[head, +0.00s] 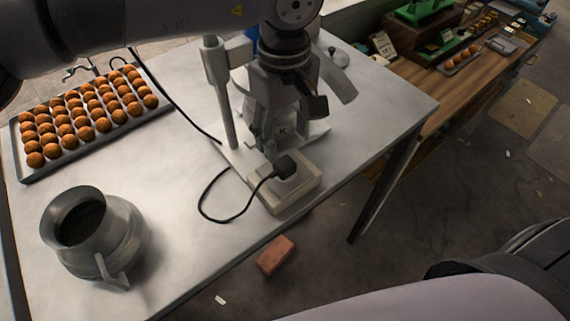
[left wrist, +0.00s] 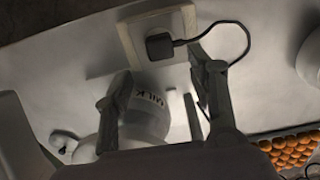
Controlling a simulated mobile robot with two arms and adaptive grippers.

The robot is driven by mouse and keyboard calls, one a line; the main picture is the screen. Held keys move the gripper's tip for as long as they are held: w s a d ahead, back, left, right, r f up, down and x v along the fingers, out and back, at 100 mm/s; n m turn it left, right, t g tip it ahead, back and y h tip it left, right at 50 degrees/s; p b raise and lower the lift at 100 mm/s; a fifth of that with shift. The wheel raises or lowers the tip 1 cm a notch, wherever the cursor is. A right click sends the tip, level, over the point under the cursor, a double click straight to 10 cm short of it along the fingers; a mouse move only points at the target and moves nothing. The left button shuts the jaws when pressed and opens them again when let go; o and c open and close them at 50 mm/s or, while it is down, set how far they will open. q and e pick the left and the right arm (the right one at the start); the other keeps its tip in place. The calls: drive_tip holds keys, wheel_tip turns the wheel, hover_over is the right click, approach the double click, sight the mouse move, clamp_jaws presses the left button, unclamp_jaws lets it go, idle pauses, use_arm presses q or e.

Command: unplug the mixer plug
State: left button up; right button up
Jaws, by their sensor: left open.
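The black mixer plug (head: 285,167) sits on a pale socket block (head: 283,196) near the table's front edge. It also shows in the left wrist view (left wrist: 158,46), where it appears seated in the block. Its black cord (head: 205,198) loops to the left on the table. The grey mixer stand (head: 222,95) rises just behind the block. My left gripper (head: 288,122) is open above and behind the plug, apart from it. In the left wrist view, a pale container marked MILK (left wrist: 148,112) shows between the fingers; I cannot tell any contact. My right gripper is not in view.
A tray of orange-brown balls (head: 40,172) lies at the left. A metal jug (head: 122,232) stands at the front left. The tabletop (head: 375,105) is clear on the right. A brick (head: 275,255) lies on the floor. A wooden bench (head: 440,95) stands at the back right.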

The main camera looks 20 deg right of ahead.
sight(285, 163)
use_arm(q)
wheel_tip(285, 163, down, 4)
drive_tip(key=shift+s+r+b, duration=0.1)
drive_tip(key=shift+r+b, duration=0.15)
drive_tip(key=shift+b, duration=0.5)
wheel_tip(285, 163, down, 4)
drive_tip(key=b, duration=0.4)
drive_tip(key=shift+f, duration=0.3)
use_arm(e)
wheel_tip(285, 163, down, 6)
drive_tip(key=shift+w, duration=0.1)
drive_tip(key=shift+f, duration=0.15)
use_arm(q)
drive_tip(key=shift+b, duration=0.5)
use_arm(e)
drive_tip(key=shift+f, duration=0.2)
use_arm(q)
drive_tip(key=shift+b, duration=0.3)
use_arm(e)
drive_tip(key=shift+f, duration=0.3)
use_arm(q)
drive_tip(key=shift+c, duration=0.4)
